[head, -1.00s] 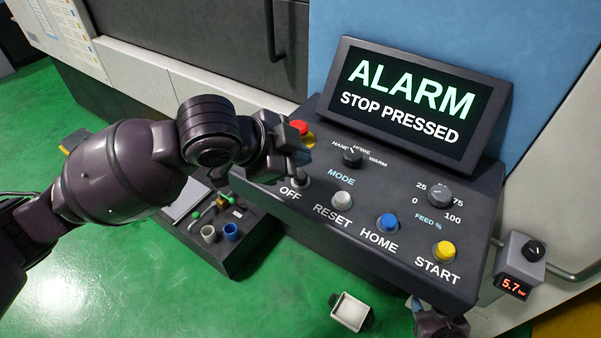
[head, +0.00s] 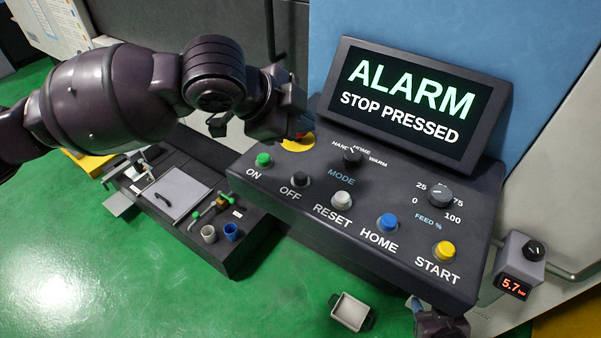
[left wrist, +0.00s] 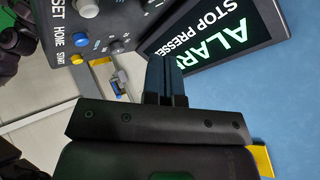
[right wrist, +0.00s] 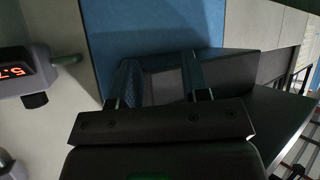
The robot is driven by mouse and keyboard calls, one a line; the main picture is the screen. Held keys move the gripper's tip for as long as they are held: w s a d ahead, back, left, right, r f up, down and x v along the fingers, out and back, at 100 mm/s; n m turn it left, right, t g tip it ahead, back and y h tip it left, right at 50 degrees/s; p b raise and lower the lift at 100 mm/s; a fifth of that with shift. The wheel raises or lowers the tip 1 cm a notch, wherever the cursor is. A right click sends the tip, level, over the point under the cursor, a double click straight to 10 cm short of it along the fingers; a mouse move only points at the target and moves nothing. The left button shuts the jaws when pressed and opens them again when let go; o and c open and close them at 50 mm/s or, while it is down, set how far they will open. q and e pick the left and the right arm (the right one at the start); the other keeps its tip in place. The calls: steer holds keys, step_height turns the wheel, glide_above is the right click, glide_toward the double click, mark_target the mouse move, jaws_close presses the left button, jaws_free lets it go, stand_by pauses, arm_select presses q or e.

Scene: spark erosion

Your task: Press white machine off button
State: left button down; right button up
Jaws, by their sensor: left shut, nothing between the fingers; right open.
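The OFF button (head: 299,178) is a black cap on the sloped dark control panel (head: 330,238), between the green ON button (head: 264,160) and the white RESET button (head: 342,199). The screen (head: 418,92) reads "ALARM STOP PRESSED". My left gripper (head: 301,124) is over the panel's upper left corner, beyond the OFF button, and hides most of the red stop button with its yellow ring (head: 297,145). Its shut, empty fingers show in the left wrist view (left wrist: 166,78). My right gripper is open and empty in the right wrist view (right wrist: 155,75), low beside the panel.
The blue HOME button (head: 388,222), yellow START button (head: 445,251), mode knob (head: 352,157) and feed knob (head: 439,196) share the panel. A pressure gauge box (head: 519,268) is at the right. A dark bench with cups (head: 231,231) and a grey tray (head: 351,311) lie below.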

mark_target(301, 177)
arm_select(q)
steer(key=shift+f, duration=0.1)
step_height(301, 177, down, 4)
steer(key=b, duration=0.4)
step_height(301, 177, down, 3)
steer(key=b, duration=0.3)
steer(key=shift+f, duration=0.8)
stand_by(0.5)
